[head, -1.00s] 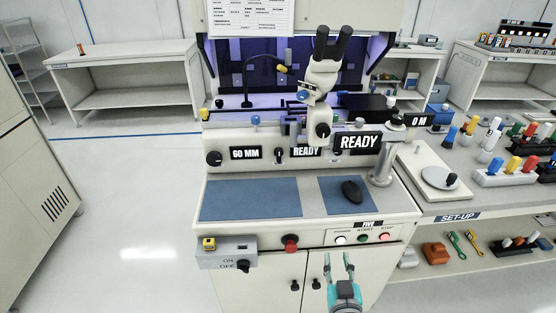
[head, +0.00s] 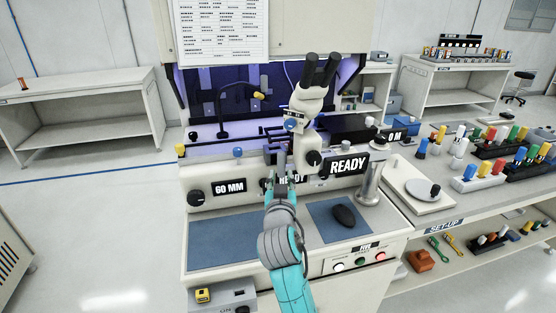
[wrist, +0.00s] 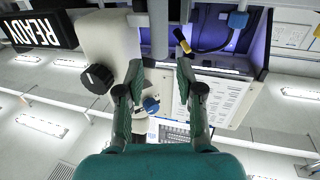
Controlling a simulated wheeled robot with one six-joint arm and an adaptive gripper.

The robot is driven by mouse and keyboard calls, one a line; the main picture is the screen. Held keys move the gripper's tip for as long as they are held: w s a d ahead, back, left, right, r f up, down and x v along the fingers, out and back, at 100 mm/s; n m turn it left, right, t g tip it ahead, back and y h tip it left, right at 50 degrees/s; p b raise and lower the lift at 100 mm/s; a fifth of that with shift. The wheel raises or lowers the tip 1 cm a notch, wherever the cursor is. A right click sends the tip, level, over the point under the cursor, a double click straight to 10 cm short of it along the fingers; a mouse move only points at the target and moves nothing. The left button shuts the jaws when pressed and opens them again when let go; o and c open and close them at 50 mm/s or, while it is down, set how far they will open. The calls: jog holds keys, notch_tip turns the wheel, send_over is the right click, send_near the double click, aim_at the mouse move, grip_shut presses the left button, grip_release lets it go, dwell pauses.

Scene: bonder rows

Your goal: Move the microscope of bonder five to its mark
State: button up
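The microscope (head: 308,105) of bonder five is white with black twin eyepieces, a blue knob and a black side knob. It stands upright over the machine. In the wrist view, which looks upside down, its pale body (wrist: 105,40) and black knob (wrist: 97,78) are left of the fingers. My gripper (head: 279,178) is in front of the bonder, just below and left of the microscope. In the wrist view my gripper (wrist: 159,68) is open, with a grey post (wrist: 159,30) showing beyond the gap between the fingertips. I cannot tell whether they touch anything. I cannot make out the mark.
A READY sign (head: 348,166) stands close right of my gripper. A 60 MM display (head: 229,187) is at left. A black mouse (head: 344,215) lies on a blue mat (head: 325,232). A side bench at right carries several coloured tools. Open floor lies left of the bonder.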

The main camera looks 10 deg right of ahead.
aim_at(281, 162)
jog(key=x, duration=0.9)
jog(key=shift+w+d, duration=0.1)
jog(key=shift+w, duration=0.1)
grip_shut()
